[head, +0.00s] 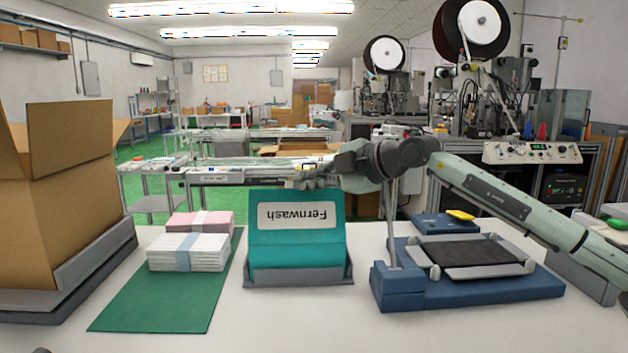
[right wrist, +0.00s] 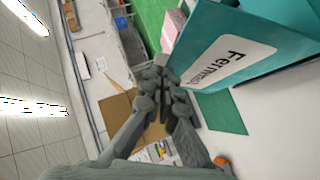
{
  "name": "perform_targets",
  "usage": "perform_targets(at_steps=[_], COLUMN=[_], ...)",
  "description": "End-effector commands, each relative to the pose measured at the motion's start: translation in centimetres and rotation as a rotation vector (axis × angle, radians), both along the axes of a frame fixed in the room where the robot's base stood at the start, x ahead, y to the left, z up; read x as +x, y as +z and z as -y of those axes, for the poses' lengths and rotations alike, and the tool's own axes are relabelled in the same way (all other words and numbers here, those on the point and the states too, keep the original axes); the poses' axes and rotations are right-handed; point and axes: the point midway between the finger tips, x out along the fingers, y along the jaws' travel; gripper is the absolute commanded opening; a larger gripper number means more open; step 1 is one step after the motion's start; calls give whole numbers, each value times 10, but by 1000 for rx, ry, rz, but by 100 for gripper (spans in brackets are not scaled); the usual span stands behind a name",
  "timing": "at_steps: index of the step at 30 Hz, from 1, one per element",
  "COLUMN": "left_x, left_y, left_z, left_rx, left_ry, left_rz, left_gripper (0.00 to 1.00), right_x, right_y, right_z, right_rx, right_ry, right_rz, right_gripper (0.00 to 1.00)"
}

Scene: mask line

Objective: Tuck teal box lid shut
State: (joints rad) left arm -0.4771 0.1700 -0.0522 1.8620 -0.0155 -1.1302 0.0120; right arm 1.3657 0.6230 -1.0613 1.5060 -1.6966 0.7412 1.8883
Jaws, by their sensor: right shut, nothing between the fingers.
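The teal box (head: 297,255) stands upright in a grey holder (head: 300,281) at the middle of the table. Its white "Fernwash" label reads upside down in the head view. The box also shows at the upper right of the right wrist view (right wrist: 215,28). I cannot clearly tell the lid from the box wall or how far it is closed. My left gripper is not in view.
A green mat (head: 150,302) with white (head: 188,252) and pink (head: 212,222) banded stacks lies left of the box. An open cardboard carton (head: 65,215) stands far left. A blue fixture (head: 400,288) with a post stands right of the box.

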Motion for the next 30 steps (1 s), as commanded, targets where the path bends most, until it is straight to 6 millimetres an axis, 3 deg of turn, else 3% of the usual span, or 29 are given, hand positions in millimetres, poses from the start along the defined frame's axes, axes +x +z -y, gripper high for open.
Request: perform_targets(at_steps=[15, 21, 30], left_x=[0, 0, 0], left_y=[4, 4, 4], left_z=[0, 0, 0], left_rx=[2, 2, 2], left_ry=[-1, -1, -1], left_rz=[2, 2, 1], left_gripper=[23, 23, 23], right_x=[-1, 14, 14], right_y=[-2, -7, -7], right_z=[-3, -4, -3], right_rx=[1, 2, 0], right_ry=[-1, 0, 0], right_rz=[0, -1, 1], right_gripper=[0, 0, 0])
